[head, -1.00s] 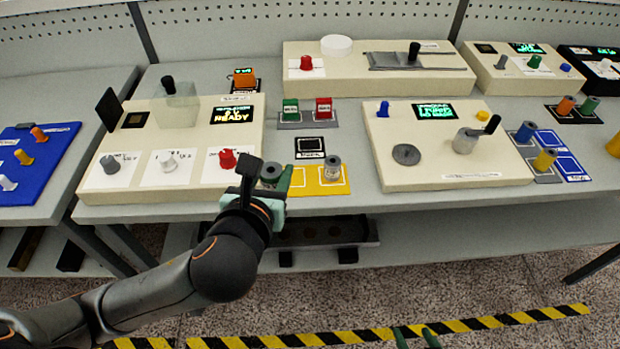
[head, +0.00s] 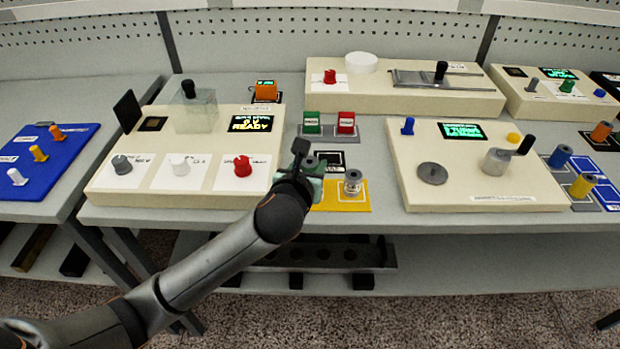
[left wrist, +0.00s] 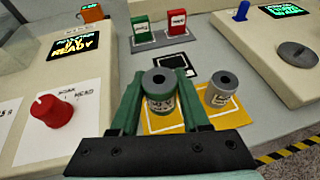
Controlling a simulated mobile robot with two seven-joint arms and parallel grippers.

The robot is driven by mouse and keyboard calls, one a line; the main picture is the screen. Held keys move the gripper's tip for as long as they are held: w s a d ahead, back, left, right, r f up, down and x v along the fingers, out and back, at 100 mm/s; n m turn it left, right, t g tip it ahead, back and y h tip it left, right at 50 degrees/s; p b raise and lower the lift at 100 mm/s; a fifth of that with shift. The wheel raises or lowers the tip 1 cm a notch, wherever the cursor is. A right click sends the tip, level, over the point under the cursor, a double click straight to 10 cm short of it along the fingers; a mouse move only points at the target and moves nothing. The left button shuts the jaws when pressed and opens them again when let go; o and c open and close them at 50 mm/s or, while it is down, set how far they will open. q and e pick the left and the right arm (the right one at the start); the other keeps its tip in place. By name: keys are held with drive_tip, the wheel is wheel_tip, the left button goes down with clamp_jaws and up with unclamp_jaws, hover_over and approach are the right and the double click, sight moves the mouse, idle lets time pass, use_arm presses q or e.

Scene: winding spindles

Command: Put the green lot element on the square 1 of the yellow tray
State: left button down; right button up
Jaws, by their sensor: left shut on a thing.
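My left gripper (head: 309,166) is shut on a grey spindle element with a green band (left wrist: 160,92), standing upright between its green fingers in the left wrist view. In the head view the gripper mostly hides it. It is at the left part of the yellow tray (head: 340,207), over a white-outlined square; I cannot tell whether its base touches the tray. A second grey element with a pale label (head: 352,183) stands on the tray's right square; it also shows in the left wrist view (left wrist: 222,91). My right gripper is out of view.
Behind the tray are a black pad (left wrist: 200,86) and a grey holder with a green block (head: 311,122) and a red block (head: 346,122). A cream panel with a red knob (head: 243,166) stands left, another with a grey disc (head: 432,173) right.

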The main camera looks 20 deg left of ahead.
use_arm(q)
drive_tip(key=f, duration=0.3)
drive_tip(key=shift+w+f+b, duration=0.2)
drive_tip(key=shift+f+b, duration=0.05)
drive_tip(key=shift+b, duration=0.15)
drive_tip(key=shift+f, duration=0.15)
drive_tip(key=shift+c, duration=1.9)
unclamp_jaws()
drive_tip(key=a+p+v, duration=0.1)
drive_tip(key=v, duration=1.1)
drive_tip(key=shift+d+p, duration=0.35)
drive_tip(key=shift+d, duration=0.05)
